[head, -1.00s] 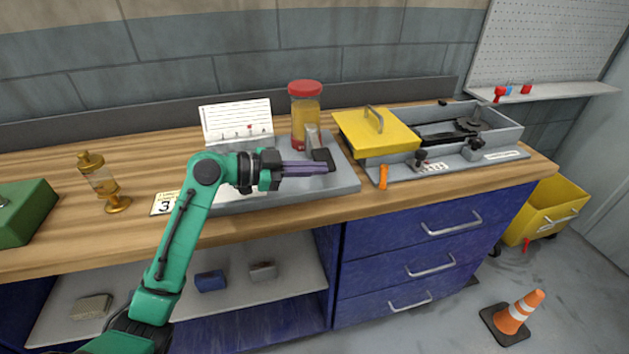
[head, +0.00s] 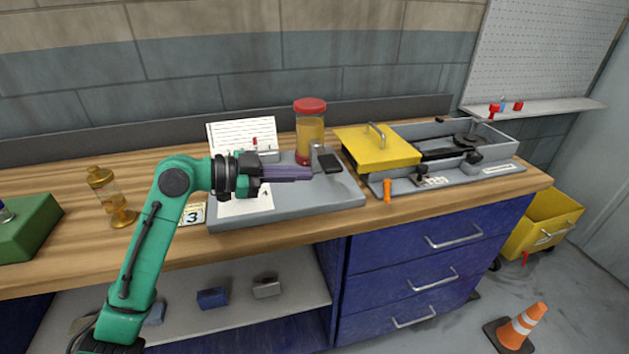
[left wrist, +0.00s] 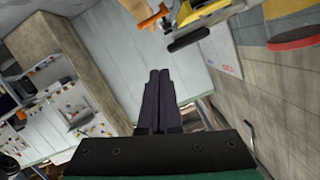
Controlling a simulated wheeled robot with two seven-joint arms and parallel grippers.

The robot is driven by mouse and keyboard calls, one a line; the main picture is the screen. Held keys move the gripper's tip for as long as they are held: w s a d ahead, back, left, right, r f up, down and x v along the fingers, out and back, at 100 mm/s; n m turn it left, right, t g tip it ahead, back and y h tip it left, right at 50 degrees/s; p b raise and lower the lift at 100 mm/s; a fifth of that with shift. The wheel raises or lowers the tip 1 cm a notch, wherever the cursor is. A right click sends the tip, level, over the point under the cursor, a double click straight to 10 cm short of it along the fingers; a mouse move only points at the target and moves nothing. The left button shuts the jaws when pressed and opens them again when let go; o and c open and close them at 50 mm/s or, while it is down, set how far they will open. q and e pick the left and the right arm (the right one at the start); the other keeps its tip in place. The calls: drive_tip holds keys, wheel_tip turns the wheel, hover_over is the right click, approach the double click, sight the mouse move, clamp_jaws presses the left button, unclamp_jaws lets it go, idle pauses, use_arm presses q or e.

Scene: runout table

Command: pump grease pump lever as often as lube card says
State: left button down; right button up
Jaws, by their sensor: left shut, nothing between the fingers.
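The grease pump has a red-lidded jar (head: 310,130) of amber grease on a grey base plate (head: 335,198). Its lever, with a dark flat pad (head: 330,163), stands in front of the jar. My left gripper (head: 310,173) is shut and empty, its purple fingers pointing right, with the tips just left of the pad. In the left wrist view the shut fingers (left wrist: 158,80) point at the bench, and a dark bar, probably the lever pad (left wrist: 188,39), lies ahead. A small card reading 3 (head: 193,214) stands on the bench left of the plate. My right gripper is out of view.
A white lined card (head: 238,136) stands behind the plate. A brass oiler (head: 108,196) and a green block (head: 28,228) are at left. A grey tray (head: 500,143) with a yellow lid (head: 377,151) and an orange handle (head: 387,190) lie right of the pump.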

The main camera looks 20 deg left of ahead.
use_arm(q)
drive_tip(key=shift+b+v, duration=0.45)
drive_tip(key=shift+v, duration=1.7)
drive_tip(key=shift+w+a, duration=0.15)
drive_tip(key=shift+a, duration=0.05)
